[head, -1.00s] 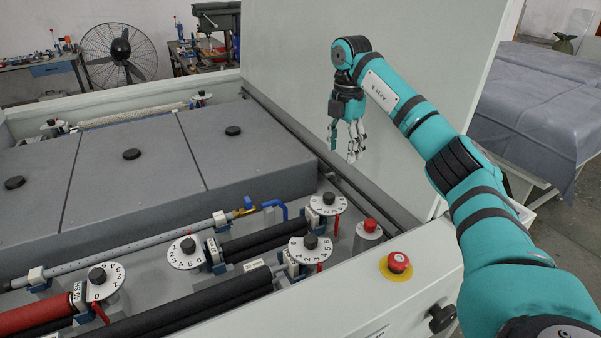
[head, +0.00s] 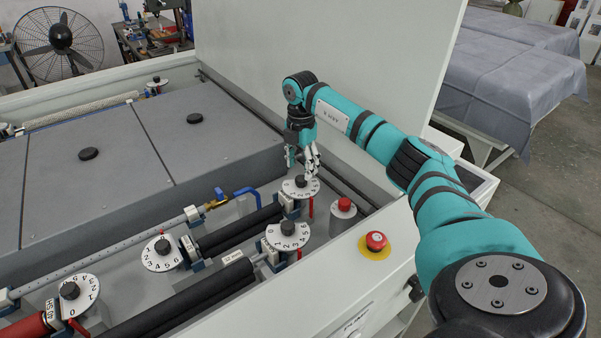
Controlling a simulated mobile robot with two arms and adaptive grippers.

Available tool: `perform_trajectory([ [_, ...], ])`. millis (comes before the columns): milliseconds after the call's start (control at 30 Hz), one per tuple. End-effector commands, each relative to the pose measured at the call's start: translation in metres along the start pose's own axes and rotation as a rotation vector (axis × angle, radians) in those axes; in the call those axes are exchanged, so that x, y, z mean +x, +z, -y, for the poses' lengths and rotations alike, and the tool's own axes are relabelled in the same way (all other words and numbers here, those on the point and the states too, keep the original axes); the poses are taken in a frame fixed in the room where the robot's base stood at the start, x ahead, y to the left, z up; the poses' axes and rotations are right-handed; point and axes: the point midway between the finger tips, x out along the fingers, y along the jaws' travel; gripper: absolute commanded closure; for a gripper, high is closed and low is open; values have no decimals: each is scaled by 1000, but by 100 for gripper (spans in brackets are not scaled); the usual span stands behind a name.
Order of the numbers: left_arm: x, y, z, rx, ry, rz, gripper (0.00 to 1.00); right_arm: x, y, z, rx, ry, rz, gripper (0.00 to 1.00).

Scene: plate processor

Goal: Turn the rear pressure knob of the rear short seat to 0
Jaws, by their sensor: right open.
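Several numbered white dials with black knobs stand along the machine. The rearmost dial (head: 293,194) with its black knob (head: 301,182) is at the end of a black roller, with a red pointer beside it. My right gripper (head: 303,168) points down just above this knob, fingers apart and empty. Whether the fingertips touch the knob cannot be told. The fingers partly cover the dial, so its reading is unclear. A second dial (head: 288,242) is nearer the front, and a third dial (head: 157,261) is at the left. My left gripper is not in view.
A red button (head: 344,204) and a red emergency stop (head: 376,240) are right of the dials. A blue-handled valve (head: 218,198) is to the left. Grey covers (head: 150,160) lie behind. A tall white panel (head: 325,50) rises behind my right arm.

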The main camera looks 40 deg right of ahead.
Motion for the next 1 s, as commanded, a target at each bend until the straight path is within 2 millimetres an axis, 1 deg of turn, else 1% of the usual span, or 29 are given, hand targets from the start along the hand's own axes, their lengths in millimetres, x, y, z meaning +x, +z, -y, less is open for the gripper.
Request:
perform_trajectory([
  [33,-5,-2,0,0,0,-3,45,8,0,1,0,-4,-1,45],
  [100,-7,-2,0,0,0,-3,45,19,-1,1,0,-3,-1,45],
  [200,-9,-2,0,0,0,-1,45,32,0,0,0,-2,-1,45],
  [300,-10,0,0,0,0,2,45,39,0,0,0,-1,0,45],
  [433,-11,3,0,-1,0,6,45,43,0,0,-1,0,0,45],
  [633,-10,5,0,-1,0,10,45,43,0,0,-1,0,0,45],
  [667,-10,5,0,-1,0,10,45,43,0,0,-1,0,0,48],
  [1000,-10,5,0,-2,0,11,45,43,0,0,-1,0,0,92],
])
